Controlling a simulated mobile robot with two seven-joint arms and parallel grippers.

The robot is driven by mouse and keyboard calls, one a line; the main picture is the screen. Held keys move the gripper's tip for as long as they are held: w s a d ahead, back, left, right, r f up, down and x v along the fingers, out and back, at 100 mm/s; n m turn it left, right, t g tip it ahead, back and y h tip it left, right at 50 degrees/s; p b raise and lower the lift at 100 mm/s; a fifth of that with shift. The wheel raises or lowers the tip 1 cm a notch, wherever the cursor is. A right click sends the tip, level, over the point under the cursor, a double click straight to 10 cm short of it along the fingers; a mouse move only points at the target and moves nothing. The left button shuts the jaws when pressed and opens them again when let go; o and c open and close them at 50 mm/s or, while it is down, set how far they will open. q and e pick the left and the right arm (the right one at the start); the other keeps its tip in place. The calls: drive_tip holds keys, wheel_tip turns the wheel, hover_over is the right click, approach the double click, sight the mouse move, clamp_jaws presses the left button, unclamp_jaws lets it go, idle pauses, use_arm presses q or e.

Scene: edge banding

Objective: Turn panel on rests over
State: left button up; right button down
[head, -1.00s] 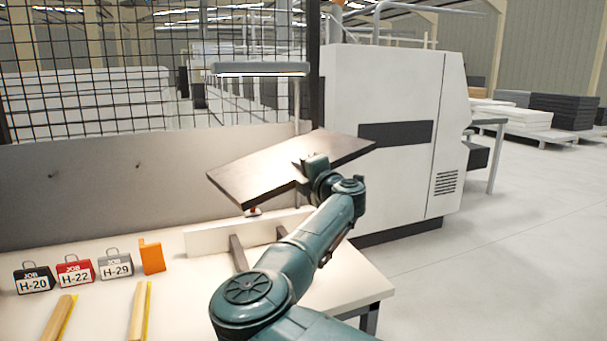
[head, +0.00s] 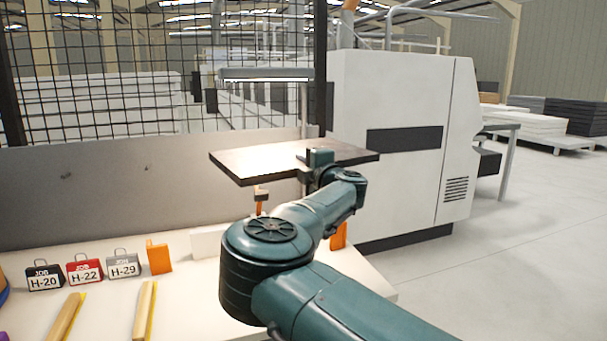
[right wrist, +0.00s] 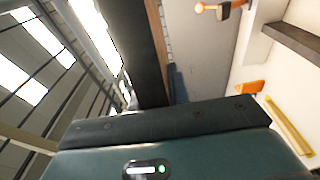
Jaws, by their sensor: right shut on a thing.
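The dark panel (head: 250,162) is in the air above the worktable, nearly level, with its broad upper face showing. My right gripper (head: 319,160) is shut on its near edge, right of the middle. In the right wrist view the panel (right wrist: 138,50) shows nearly edge-on beyond the gripper body. The rests are hidden behind my arm in the head view. A dark bar (right wrist: 297,42), probably one rest, lies on the table in the right wrist view, apart from the panel. My left gripper is not in view.
Job tags H-20 (head: 44,279), H-22 (head: 84,272) and H-29 (head: 123,267) stand on the worktable (head: 200,300) beside an orange block (head: 159,257). Two wooden strips (head: 66,317) (head: 145,308) lie in front. A white machine (head: 400,95) and mesh fence (head: 90,85) stand behind.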

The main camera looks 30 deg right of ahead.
wheel_tip(320, 180, up, 16)
idle(1.1)
drive_tip(key=shift+s+r+p, duration=0.1)
drive_tip(key=shift+r+p, duration=0.2)
drive_tip(key=shift+r, duration=0.05)
